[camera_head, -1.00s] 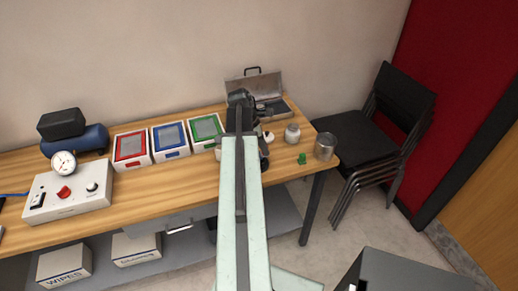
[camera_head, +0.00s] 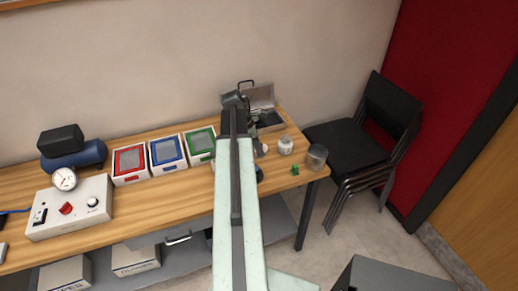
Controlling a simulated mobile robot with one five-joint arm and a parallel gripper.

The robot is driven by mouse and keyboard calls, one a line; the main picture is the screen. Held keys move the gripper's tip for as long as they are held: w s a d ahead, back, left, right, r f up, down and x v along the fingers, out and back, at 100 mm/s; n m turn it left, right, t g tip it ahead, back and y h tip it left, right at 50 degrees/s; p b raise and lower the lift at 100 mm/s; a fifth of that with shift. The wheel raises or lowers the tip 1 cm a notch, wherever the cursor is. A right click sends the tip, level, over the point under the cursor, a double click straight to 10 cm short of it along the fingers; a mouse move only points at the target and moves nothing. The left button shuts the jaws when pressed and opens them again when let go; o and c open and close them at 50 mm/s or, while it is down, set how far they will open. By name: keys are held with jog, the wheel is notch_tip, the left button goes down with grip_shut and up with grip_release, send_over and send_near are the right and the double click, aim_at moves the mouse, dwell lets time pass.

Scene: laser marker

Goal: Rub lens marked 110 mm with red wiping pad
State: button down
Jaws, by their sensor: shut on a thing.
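My gripper (camera_head: 259,172) shows only in part, low over the right part of the table. My own pale arm hides most of it. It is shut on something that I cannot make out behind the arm. No red wiping pad can be told apart on the bare table. A red-framed box (camera_head: 130,164) with a grey panel on top stands on the table at left of centre. An open grey case (camera_head: 262,96) with a dark inside lies behind my arm. No lens or 110 mm mark is readable. A small pale thing (camera_head: 265,148) shows just right of my arm.
Blue-framed (camera_head: 167,153) and green-framed (camera_head: 199,142) boxes stand beside the red one. A white jar (camera_head: 285,146), a small green object (camera_head: 295,170) and a metal-looking cup (camera_head: 316,157) stand at right. A gauge unit (camera_head: 70,207) stands left. Table front is clear.

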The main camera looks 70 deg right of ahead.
jog(key=shift+f, duration=0.1)
notch_tip(320, 180, up, 3)
jog(key=p, duration=0.3)
jog(key=shift+d, duration=0.1)
